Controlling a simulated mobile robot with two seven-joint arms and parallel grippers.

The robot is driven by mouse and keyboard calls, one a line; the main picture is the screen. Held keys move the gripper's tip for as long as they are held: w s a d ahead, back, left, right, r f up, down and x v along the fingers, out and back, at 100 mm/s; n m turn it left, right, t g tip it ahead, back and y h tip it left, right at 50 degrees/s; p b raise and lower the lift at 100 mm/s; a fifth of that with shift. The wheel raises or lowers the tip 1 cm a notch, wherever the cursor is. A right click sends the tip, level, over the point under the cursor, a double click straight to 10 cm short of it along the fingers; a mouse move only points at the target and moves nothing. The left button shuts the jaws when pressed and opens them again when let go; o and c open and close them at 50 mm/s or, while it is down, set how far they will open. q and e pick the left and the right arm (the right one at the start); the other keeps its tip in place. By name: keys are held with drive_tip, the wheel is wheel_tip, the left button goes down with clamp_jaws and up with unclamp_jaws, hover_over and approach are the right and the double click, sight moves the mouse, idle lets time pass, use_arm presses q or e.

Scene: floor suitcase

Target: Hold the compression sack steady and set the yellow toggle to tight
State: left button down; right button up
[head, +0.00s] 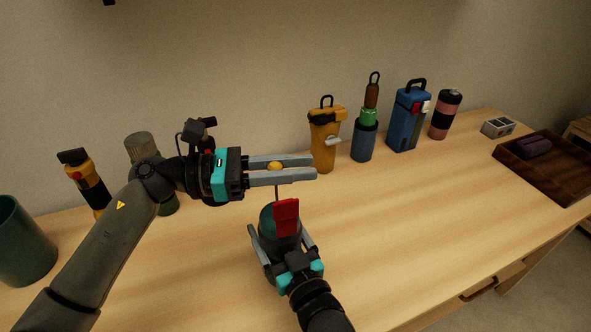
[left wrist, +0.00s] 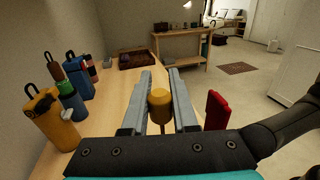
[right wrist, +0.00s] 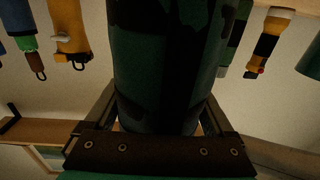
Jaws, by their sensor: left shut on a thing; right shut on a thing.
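The compression sack (head: 269,219) is a dark green, camouflage-patterned cylinder with a red tab (head: 286,217) on its side. It fills the middle of the right wrist view (right wrist: 155,70). My right gripper (head: 283,240) is shut on it, one finger on each side. The yellow toggle (head: 276,164) stands on a thin stem or cord above the sack. My left gripper (head: 315,173) is shut on the toggle, which lies between its fingers in the left wrist view (left wrist: 160,105). The fingers hide part of the toggle and stem in the head view. No tight marking is legible.
Along the wall stand a yellow bottle (head: 324,143), a blue-green bottle (head: 364,142), a blue bottle (head: 408,120) and a pink-black can (head: 445,115). A wooden tray (head: 565,185) lies at right. A green bin (head: 22,245) stands at left. The table's front right is clear.

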use_arm(q)
drive_tip(key=c, duration=0.7)
unclamp_jaws()
drive_tip(key=shift+r, duration=0.1)
use_arm(e)
drive_tip(key=shift+d+f, duration=0.1)
drive_tip(key=shift+f, duration=0.15)
use_arm(q)
drive_tip(key=shift+a, duration=0.1)
drive_tip(key=a, duration=1.2)
drive_tip(key=shift+s, duration=0.4)
drive_tip(key=shift+d, duration=0.1)
use_arm(e)
drive_tip(key=o, duration=1.4)
drive_tip(key=shift+r, duration=0.1)
drive_tip(key=shift+s, duration=0.1)
